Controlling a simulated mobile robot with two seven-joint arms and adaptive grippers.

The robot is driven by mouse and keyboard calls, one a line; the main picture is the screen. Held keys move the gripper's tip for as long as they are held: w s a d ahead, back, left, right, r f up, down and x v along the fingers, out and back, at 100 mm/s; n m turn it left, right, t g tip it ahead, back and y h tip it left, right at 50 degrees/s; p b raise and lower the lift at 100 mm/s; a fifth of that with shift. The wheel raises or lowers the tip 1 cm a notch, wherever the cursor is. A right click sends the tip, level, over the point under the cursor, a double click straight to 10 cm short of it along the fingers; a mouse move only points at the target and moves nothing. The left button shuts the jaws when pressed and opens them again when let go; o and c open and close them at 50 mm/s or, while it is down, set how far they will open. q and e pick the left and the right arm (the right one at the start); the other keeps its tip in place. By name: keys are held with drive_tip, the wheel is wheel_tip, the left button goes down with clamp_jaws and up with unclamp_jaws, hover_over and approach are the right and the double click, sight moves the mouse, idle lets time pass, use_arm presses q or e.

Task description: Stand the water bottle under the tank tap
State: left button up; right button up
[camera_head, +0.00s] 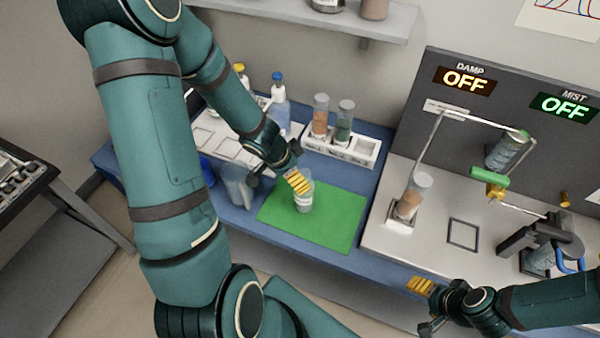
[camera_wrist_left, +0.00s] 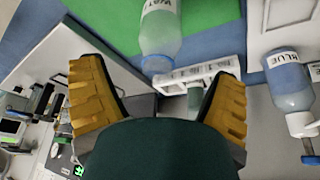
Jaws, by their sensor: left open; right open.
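The water bottle (camera_head: 304,203), clear with a white label, stands on the green mat (camera_head: 335,222). In the left wrist view the bottle (camera_wrist_left: 160,32) shows part of its label, "WAT", just beyond the gap between the fingers. My left gripper (camera_head: 296,182) is open at the bottle, and its yellow finger pads partly cover it in the head view. Both fingers stand apart in the left wrist view (camera_wrist_left: 162,72). The tank (camera_head: 506,150) with its green-handled brass tap (camera_head: 490,184) is at right, above a dark square outline (camera_head: 463,234). My right gripper (camera_head: 426,305) is open and empty near the bench front.
A rack (camera_head: 340,149) with two capped tubes stands behind the mat. A blue-capped bottle (camera_head: 279,100) is left of it; a clear beaker (camera_head: 238,186) is left of the mat. A tube of brown grains (camera_head: 412,195) stands left of the outline, and a dark clamp-like device (camera_head: 535,240) right of it.

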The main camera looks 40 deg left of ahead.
use_arm(q)
drive_tip(key=shift+p+v, duration=1.3)
drive_tip(key=shift+v, duration=0.9)
